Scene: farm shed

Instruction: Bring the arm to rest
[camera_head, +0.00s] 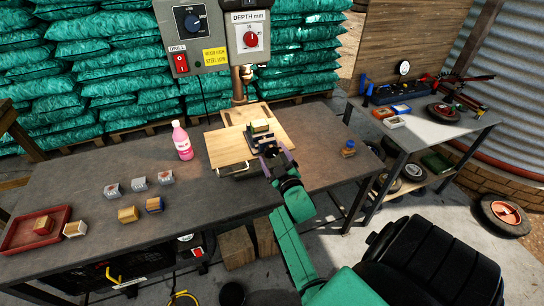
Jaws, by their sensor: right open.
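My right arm, green with a dark gripper, reaches up from the bottom of the head view. Its right gripper (271,157) is over the front of the drill press's wooden board (229,147). The jaws are open, close to a small block (260,127) in a dark holder on the board. I cannot tell whether they touch the holder. My left gripper is not in the view.
A drill press control box (190,35) stands behind the board. A second table (430,130) is at the right.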

